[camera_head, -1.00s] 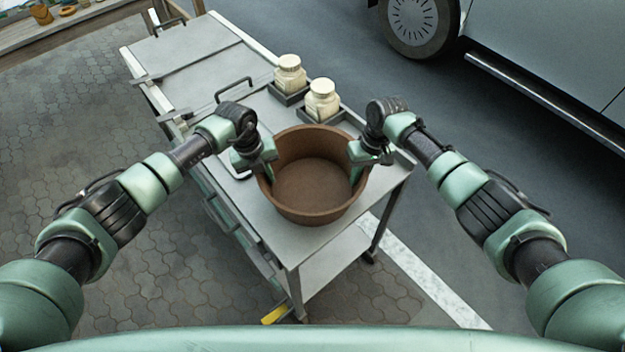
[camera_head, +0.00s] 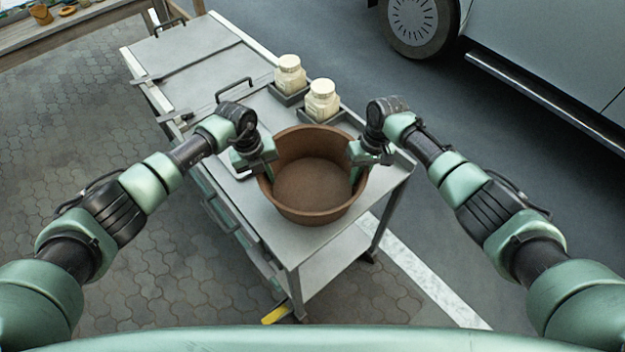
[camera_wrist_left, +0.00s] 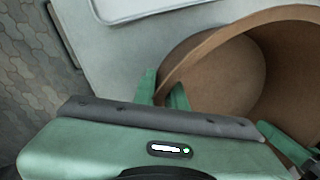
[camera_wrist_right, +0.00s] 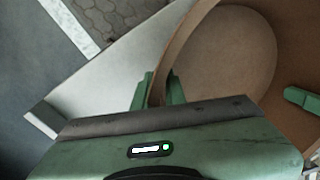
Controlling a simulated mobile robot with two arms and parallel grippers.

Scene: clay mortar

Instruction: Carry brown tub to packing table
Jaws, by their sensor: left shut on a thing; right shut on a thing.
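The brown tub (camera_head: 312,205) is round, open and empty, and sits upright over the near end of a grey metal cart; I cannot tell whether it touches the top. My left gripper (camera_head: 268,172) is shut on the tub's left rim. In the left wrist view, the fingers (camera_wrist_left: 163,92) straddle the tub's wall (camera_wrist_left: 215,45). My right gripper (camera_head: 357,172) is shut on the tub's right rim. In the right wrist view, its fingers (camera_wrist_right: 159,90) straddle the wall (camera_wrist_right: 180,40). No table named as the packing table can be made out for certain.
The grey cart (camera_head: 195,75) carries two cream jars (camera_head: 290,75) (camera_head: 322,100) in small dark trays behind the tub. A vehicle (camera_head: 540,50) stands at the upper right. A wooden bench (camera_head: 75,25) with pots is at the upper left. Paving left of the cart is clear.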

